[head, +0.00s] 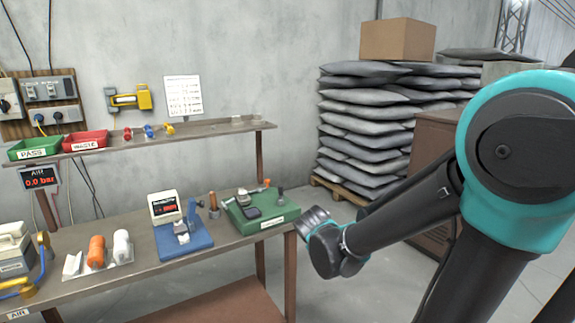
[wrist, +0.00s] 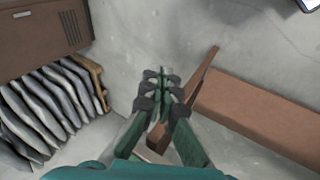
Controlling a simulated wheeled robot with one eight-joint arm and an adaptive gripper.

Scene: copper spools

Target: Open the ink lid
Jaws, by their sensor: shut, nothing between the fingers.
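A green station (head: 264,212) stands at the right end of the workbench in the head view. It carries a small dark grey box-like part (head: 251,212), a metal arm and a short post; which part is the ink lid I cannot tell for sure. My gripper (wrist: 160,95) shows in the wrist view with its dark fingers together, empty, over bare floor beside a brown table leg. In the head view my arm's end is right of the bench's right edge, apart from the green station, and the fingers are hidden.
On the bench (head: 140,275) stand a blue device (head: 183,238), orange and white spools (head: 97,252) and a grey machine. A shelf (head: 165,135) behind holds green and red trays. Stacked sacks (head: 365,125) and a brown cabinet stand at right. Floor beside the bench is clear.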

